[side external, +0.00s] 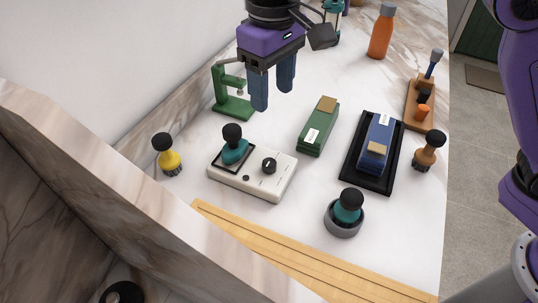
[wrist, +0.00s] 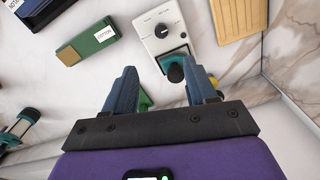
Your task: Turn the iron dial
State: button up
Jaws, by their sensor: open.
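The white iron unit (side external: 273,187) lies on the marble bench, left of centre in the side view. Its black round dial (side external: 269,165) sits on the top face at the right, with a light mark on it. A teal piece with a black knob (side external: 234,146) stands in a dark-framed square at the unit's left end. My gripper (side external: 273,98) is open and empty, above and behind the unit, pointing down. In the wrist view the dial (wrist: 162,31) lies beyond the open fingers (wrist: 160,78), apart from them.
A green press (side external: 233,100) stands close behind and left of my gripper. A yellow brush (side external: 168,157) is left of the unit. A green block (side external: 318,128), a blue block in a black tray (side external: 357,178) and a teal-topped round pot (side external: 343,218) are right. A wooden strip (side external: 300,257) runs along the front.

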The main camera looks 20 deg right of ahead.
send_near(269, 162)
notch_tip(269, 162, down, 9)
jog(key=shift+r, duration=0.1)
dwell(0.5)
grip_shut()
